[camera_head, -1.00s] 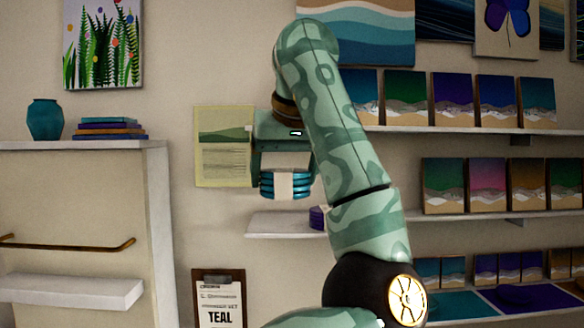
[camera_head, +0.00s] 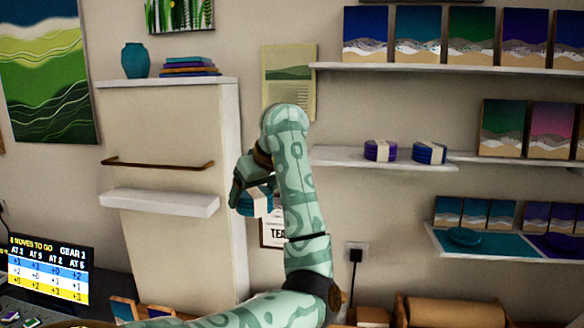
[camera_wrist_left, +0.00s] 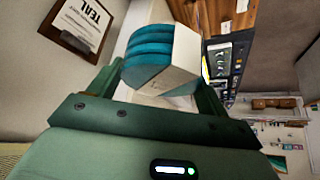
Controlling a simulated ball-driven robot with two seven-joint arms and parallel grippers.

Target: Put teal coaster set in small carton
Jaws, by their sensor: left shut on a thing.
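The teal coaster set (camera_head: 247,207) is a short stack of teal discs with a pale band around it. My left gripper (camera_head: 250,193) is shut on it and holds it tilted in the air, in front of the wall right of the white cabinet. The left wrist view shows the set (camera_wrist_left: 147,62) close up between the fingers (camera_wrist_left: 155,88), teal edges to the left and pale band to the right. My right gripper is not in view. I cannot make out a small carton in either view.
A wall shelf (camera_head: 340,158) holds a purple coaster set (camera_head: 380,151) and a blue one (camera_head: 430,153). The white cabinet (camera_head: 170,130) has a protruding ledge (camera_head: 160,203). A monitor (camera_head: 48,270) and a brown roll (camera_head: 452,312) are low down.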

